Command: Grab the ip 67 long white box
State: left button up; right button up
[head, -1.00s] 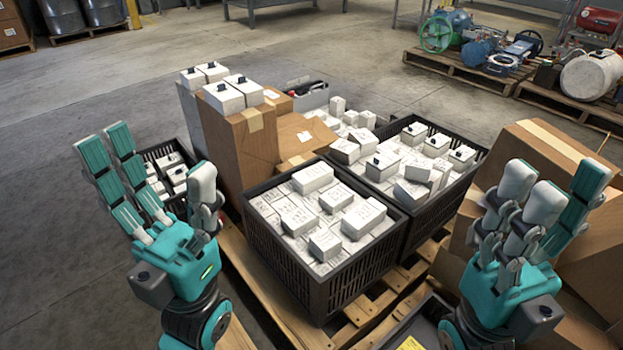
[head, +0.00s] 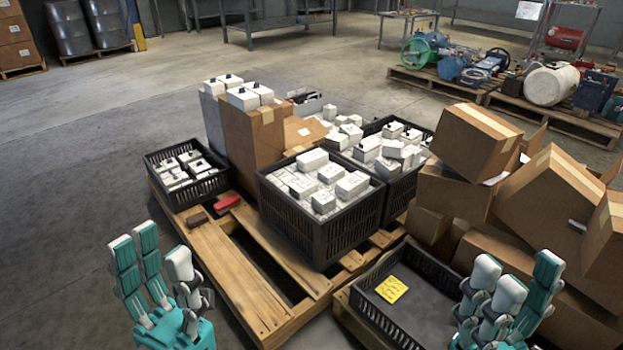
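White boxes fill the front black crate (head: 290,215) on the wooden pallet. Several lie on top, including a longer white box (head: 312,160) at the back and another white box (head: 352,185) at the right. Their print is too small to read, so I cannot tell which is marked IP 67. My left gripper (head: 155,270) is open and empty at the lower left, in front of the pallet. My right gripper (head: 515,285) is open and empty at the lower right, beside the nearer crate. Neither touches a white box.
An empty-looking black crate (head: 425,310) with a yellow note (head: 391,290) stands in front. Cardboard boxes (head: 470,150) are piled at the right. More white boxes sit in a left crate (head: 180,198) and a back crate (head: 400,190). Pallet slats (head: 235,275) are bare at front left.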

aim_at(310, 162)
jog(key=z, duration=0.45)
jog(key=k+z, duration=0.1)
jog(key=z, duration=0.4)
jog(key=l+z, duration=0.1)
jog(key=z, duration=0.35)
jog(key=k+z, duration=0.1)
jog(key=z, duration=0.4)
jog(key=j+z, duration=0.1)
jog(key=j, duration=0.3)
jog(key=k+j+z, duration=0.1)
jog(key=j, duration=0.3)
jog(key=k+j, duration=0.15)
jog(key=j, duration=0.2)
jog(key=j+z, duration=0.15)
jog(key=j, duration=0.25)
jog(key=k+j+z, duration=0.1)
jog(key=j, duration=0.25)
jog(key=k+j+z, duration=0.1)
jog(key=j, duration=0.3)
jog(key=k+j, duration=0.15)
jog(key=j, duration=0.25)
jog(key=k+j, duration=0.2)
jog(key=j, duration=0.2)
jog(key=k+j, duration=0.15)
jog(key=j, duration=0.25)
